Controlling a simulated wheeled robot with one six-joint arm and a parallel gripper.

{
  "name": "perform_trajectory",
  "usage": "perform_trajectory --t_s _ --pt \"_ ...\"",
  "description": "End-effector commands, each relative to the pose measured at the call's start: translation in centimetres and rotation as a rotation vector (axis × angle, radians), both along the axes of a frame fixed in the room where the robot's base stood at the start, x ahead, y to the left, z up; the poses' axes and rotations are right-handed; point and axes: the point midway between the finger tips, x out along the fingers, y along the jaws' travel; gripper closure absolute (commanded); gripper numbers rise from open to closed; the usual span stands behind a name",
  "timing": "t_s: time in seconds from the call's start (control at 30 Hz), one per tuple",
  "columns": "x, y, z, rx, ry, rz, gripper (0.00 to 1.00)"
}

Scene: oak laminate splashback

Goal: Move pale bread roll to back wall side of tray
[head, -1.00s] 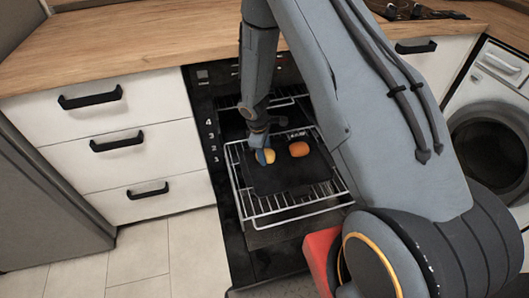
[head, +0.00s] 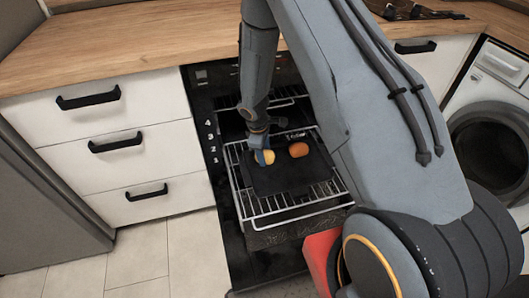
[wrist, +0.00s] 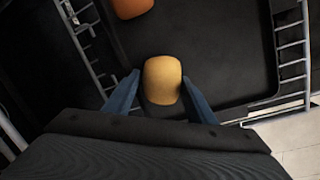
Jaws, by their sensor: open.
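The pale bread roll (head: 265,157) lies on the dark tray (head: 283,181), toward the tray's left side in the head view. In the wrist view the pale roll (wrist: 162,80) sits between the two blue fingers of my gripper (wrist: 161,92). The fingers stand on either side of it with small gaps, so the gripper is open around it. In the head view my gripper (head: 262,150) partly hides the roll. The tray also fills much of the wrist view (wrist: 225,50).
An orange-brown roll (head: 298,150) lies on the tray to the right of the pale one; it also shows in the wrist view (wrist: 130,7). The tray rests on a wire oven rack (head: 300,199) pulled out of the black oven. White drawers (head: 115,147) stand to the left.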

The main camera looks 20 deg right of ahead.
Motion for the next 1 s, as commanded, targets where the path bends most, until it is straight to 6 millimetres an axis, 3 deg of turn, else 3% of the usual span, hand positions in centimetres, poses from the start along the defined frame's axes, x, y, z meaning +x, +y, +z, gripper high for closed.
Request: perform_trajectory --t_s 0.03,0.17,0.43,0.8,1.0 --pt "-1.1 0.2 -1.3 0.003 0.020 0.001 0.36" --pt "-1.1 0.3 -1.3 0.004 0.020 0.001 0.36" --pt "-1.1 0.3 0.0 0.004 0.019 0.002 0.36" --pt "-1.3 1.1 7.9 0.002 0.010 -0.004 0.36" --pt "-1.5 1.6 11.0 0.001 0.011 -0.003 0.36"
